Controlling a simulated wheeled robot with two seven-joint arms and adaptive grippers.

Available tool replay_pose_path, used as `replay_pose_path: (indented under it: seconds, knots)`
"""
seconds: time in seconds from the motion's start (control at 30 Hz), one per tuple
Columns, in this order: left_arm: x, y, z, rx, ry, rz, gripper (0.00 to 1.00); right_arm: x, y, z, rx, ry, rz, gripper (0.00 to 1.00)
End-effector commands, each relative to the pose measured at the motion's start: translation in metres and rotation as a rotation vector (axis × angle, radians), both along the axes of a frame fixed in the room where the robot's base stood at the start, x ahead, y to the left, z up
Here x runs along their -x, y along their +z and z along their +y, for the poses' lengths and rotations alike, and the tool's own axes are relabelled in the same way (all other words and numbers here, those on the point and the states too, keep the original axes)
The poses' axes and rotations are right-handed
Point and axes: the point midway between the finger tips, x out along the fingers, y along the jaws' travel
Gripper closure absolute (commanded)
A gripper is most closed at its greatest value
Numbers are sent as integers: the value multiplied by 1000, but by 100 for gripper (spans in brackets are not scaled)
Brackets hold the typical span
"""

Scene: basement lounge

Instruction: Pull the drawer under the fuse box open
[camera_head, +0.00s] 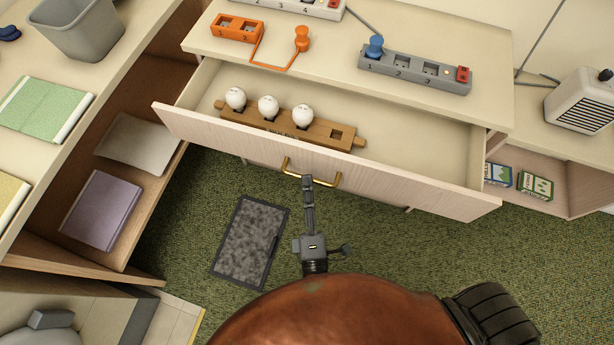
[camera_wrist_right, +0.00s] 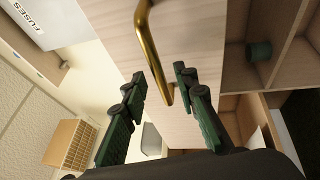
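The drawer (camera_head: 330,160) has a pale wood front and stands pulled out from under the worktop, its inside showing. A wooden holder (camera_head: 245,119) with three white round-topped pieces lies in it. The brass bar handle (camera_head: 325,182) is on the front and shows large in the right wrist view (camera_wrist_right: 149,45). My right gripper (camera_head: 307,179) is at the handle. In the wrist view its two dark green fingers (camera_wrist_right: 160,80) are apart, with the handle's end between them; contact is unclear. A white box marked FUSES (camera_wrist_right: 38,22) shows there too. My left gripper is out of view.
The worktop (camera_head: 340,40) above bears a grey power strip (camera_head: 415,72) with a blue plug and an orange socket block (camera_head: 237,27). Open shelving stands at the left and a heater (camera_head: 582,102) at the right.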

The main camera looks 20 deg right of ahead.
Motion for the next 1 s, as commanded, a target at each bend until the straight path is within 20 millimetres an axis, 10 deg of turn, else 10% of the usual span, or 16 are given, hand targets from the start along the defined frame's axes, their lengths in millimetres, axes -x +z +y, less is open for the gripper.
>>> replay_pose_path:
  seconds: [0.33, 1.0]
  knots:
    - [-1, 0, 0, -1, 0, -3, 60, 43, -8, 12, 1, 1, 1, 73]
    - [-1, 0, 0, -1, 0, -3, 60, 46, -10, 10, -6, -5, 6, 73]
